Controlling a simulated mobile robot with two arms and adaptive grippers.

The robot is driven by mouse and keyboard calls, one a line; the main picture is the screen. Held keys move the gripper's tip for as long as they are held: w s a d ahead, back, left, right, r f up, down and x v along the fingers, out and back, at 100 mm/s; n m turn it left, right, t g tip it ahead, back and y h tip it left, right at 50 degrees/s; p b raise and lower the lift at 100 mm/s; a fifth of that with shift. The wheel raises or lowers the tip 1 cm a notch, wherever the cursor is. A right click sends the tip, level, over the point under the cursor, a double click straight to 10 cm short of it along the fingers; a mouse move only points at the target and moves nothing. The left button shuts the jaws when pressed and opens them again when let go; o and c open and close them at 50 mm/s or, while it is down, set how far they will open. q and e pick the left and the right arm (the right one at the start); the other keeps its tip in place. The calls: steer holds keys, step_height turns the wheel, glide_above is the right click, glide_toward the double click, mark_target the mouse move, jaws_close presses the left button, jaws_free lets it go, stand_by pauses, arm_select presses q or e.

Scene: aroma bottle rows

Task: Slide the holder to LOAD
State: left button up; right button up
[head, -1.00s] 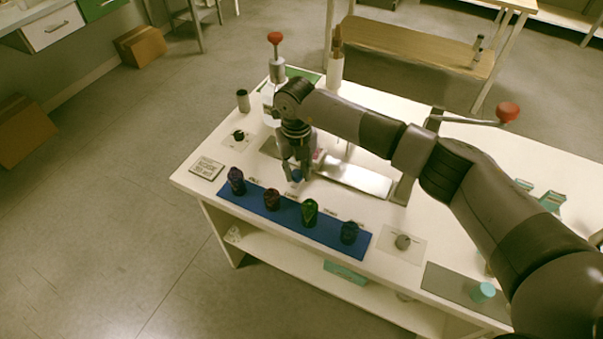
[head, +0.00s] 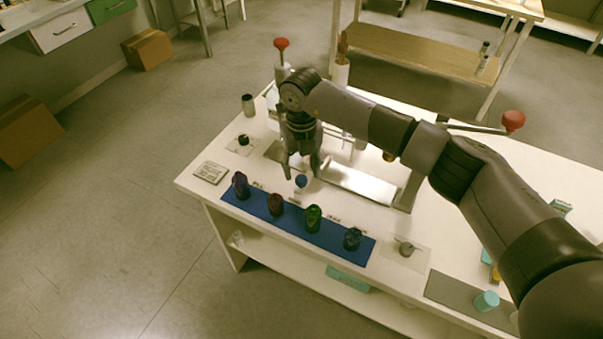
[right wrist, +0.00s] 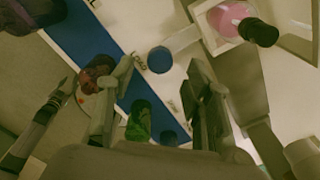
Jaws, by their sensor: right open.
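The holder's blue round knob (head: 301,181) shows just below my right gripper (head: 304,167) in the head view. In the right wrist view the knob (right wrist: 160,60) sits at the end of a pale bar, between the fingers of my right gripper (right wrist: 161,78) in the picture.
A blue mat (head: 268,218) along the table's front edge bears several dark bottles, including a green one (head: 313,219). A red-knobbed lever (head: 512,121) stands at the right. A sign plate (head: 211,172) lies at the left corner. A teal-lidded jar (head: 486,301) stands at the front right.

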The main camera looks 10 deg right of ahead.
step_height(320, 180, up, 9)
steer(key=shift+f, duration=0.15)
stand_by(0.5)
